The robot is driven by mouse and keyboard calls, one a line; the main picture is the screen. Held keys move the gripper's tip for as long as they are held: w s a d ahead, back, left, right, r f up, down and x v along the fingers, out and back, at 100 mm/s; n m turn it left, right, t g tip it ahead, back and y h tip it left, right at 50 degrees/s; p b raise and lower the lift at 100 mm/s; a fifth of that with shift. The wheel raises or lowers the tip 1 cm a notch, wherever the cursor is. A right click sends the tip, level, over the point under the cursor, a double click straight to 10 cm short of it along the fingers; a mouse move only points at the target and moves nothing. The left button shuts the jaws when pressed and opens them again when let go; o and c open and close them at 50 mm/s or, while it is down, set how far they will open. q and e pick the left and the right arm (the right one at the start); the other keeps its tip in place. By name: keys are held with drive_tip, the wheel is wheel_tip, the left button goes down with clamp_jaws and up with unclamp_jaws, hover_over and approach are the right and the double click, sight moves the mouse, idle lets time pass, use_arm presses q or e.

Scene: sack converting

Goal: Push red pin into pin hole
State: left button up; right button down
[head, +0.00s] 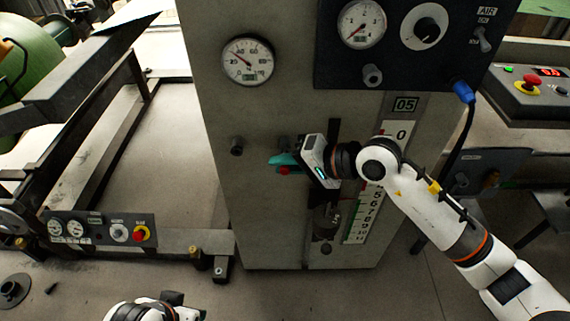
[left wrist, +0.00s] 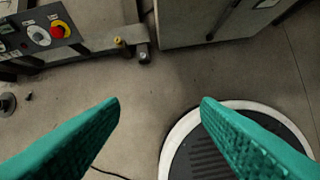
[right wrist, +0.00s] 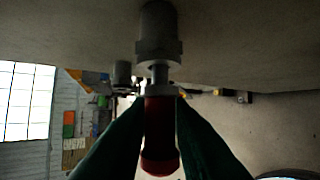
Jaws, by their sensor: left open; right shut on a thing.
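The red pin (right wrist: 160,135) has a red cylindrical grip and a metal neck. In the right wrist view it lines up with a grey hex-collared fitting (right wrist: 158,45) on the machine face, which looks like the pin hole. A short metal neck shows between grip and collar; how deep the shaft sits is hidden. My right gripper (head: 283,162) is shut on the red grip, with its teal fingers on both sides. A bit of red pin shows below the fingers in the head view (head: 284,171). My left gripper (left wrist: 160,102) is open and empty, low above the floor.
The grey cabinet (head: 225,110) carries gauges, a dark control panel (head: 335,75) and a number scale (head: 364,215). A dark vertical slot lies behind my right gripper. A small knob (head: 237,146) sticks out to its left. A frame with a button box (head: 100,230) stands left.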

use_arm(q)
drive_tip(key=shift+w+d+t+b, duration=0.2)
drive_tip(key=shift+w+t, duration=0.1)
drive_tip(key=shift+w, duration=0.2)
drive_tip(key=shift+w+d+t+b, duration=0.15)
drive_tip(key=shift+w+t, duration=0.15)
drive_tip(key=shift+w, duration=0.2)
use_arm(e)
drive_tip(key=shift+w, duration=0.5)
drive_tip(key=c, duration=1.2)
unclamp_jaws()
drive_tip(key=shift+c, duration=0.2)
use_arm(q)
drive_tip(key=shift+s, duration=0.1)
